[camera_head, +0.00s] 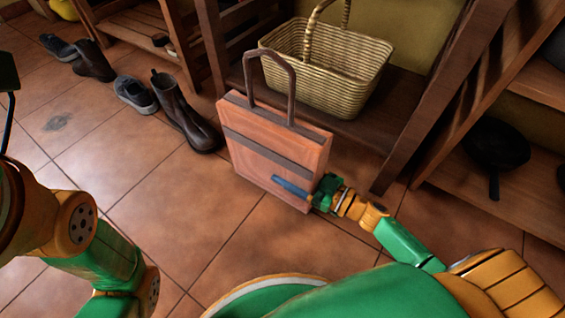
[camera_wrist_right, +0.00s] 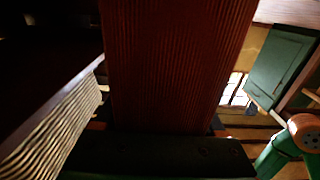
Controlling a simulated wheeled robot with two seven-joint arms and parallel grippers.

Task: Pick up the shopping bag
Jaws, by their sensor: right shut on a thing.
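The shopping bag (camera_head: 278,160) is a reddish-orange, box-like bag with dark bands and a tall brown looped handle (camera_head: 290,85). It stands slightly tilted in the head view, in front of the shelf. My right gripper (camera_head: 308,190) is at its lower right side and shut on it, with a blue finger lying across its front face. In the right wrist view the ribbed bag side (camera_wrist_right: 175,65) fills the middle, between the jaws. My left arm shows at the left, but I cannot make out its gripper.
A wicker basket (camera_head: 325,72) sits on the low wooden shelf just behind the bag. Brown boots (camera_head: 182,115) and other shoes stand on the tiles to the left. A dark pan (camera_head: 495,145) lies on the right shelf.

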